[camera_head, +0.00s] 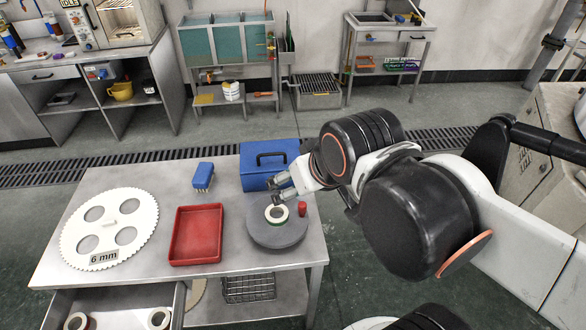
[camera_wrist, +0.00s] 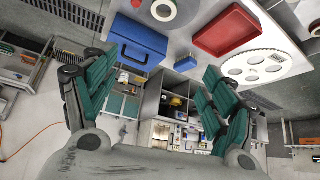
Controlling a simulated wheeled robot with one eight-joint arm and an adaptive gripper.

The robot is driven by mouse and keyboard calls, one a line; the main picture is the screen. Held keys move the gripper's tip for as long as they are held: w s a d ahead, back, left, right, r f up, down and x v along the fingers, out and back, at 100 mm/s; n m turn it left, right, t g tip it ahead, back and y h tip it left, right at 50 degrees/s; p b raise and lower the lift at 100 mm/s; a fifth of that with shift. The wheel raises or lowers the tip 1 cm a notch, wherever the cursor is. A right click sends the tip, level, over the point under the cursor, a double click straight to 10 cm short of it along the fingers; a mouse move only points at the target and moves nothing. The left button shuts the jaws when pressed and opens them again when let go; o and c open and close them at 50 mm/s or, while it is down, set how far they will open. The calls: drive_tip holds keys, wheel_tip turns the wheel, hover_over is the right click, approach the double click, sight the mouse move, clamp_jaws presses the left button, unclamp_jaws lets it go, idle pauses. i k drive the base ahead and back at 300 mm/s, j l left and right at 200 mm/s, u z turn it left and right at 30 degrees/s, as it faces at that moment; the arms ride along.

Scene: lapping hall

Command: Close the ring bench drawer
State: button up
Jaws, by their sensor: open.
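The ring bench (camera_head: 130,195) is a grey metal table in front of me in the head view. My gripper (camera_head: 279,188) is open and empty above the right part of the bench, near the blue box and grey disc, well away from the drawer. In the wrist view my gripper's green-padded fingers (camera_wrist: 155,95) are spread wide with nothing between them.
On the bench are a toothed white plate (camera_head: 109,222), a red tray (camera_head: 196,234), a blue block (camera_head: 203,176), a blue box (camera_head: 268,160), and a grey disc (camera_head: 278,235) bearing a white ring and a small red piece. A wire basket (camera_head: 248,288) sits below.

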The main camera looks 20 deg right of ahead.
sight(126, 306)
drive_tip(key=u, duration=1.95)
drive_tip(key=i+j+z, duration=0.1)
drive_tip(key=j, duration=0.7)
drive_tip(key=i+z, duration=0.05)
